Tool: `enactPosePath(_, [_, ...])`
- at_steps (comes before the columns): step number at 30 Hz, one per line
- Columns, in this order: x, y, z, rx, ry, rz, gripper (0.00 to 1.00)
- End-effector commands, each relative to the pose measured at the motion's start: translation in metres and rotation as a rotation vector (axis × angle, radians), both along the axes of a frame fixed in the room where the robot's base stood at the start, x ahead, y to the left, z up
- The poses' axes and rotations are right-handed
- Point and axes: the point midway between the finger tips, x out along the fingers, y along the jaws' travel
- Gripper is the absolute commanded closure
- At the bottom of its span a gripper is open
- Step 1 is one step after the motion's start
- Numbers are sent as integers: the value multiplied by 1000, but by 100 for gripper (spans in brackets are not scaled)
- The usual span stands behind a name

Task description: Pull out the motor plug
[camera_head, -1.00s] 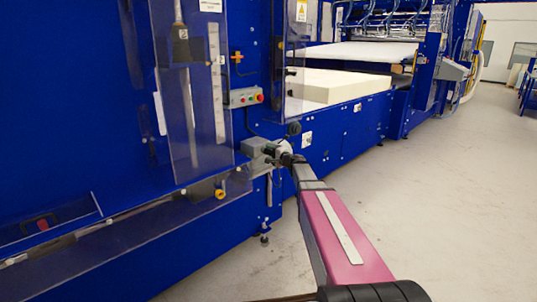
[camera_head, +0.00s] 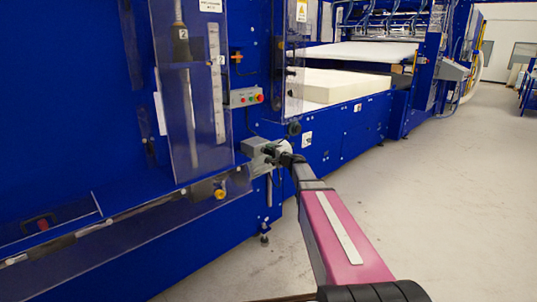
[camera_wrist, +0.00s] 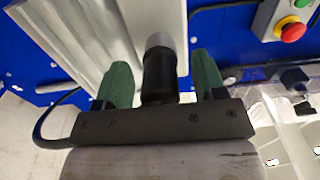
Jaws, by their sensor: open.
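In the wrist view, my gripper (camera_wrist: 161,64) has its two green fingers apart, one on each side of a black cylindrical plug (camera_wrist: 158,76). A small gap shows between the plug and each finger. The plug's far end meets a grey round collar (camera_wrist: 160,40) by the light grey ribbed motor housing (camera_wrist: 100,30). The plug's near end is hidden behind my gripper's dark palm bar. In the head view, my arm reaches the grey motor unit (camera_head: 260,148) on the blue machine's side; my gripper (camera_head: 273,150) is small there and the plug cannot be made out.
A black cable (camera_wrist: 58,110) curves at left in the wrist view. A control box with a red button (camera_wrist: 291,32) is at upper right; it also shows in the head view (camera_head: 243,97). The blue machine (camera_head: 340,135) carries white foam (camera_head: 340,88). The floor at right is clear.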

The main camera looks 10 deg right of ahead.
Motion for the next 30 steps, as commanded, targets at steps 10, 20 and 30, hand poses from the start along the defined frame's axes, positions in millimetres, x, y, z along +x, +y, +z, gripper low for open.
enactPosePath(10, [0, 0, 0, 0, 0, 0, 82])
enactPosePath(20, [-1, -1, 0, 0, 0, 0, 100])
enactPosePath(30, [-10, -7, 0, 0, 0, -1, 100])
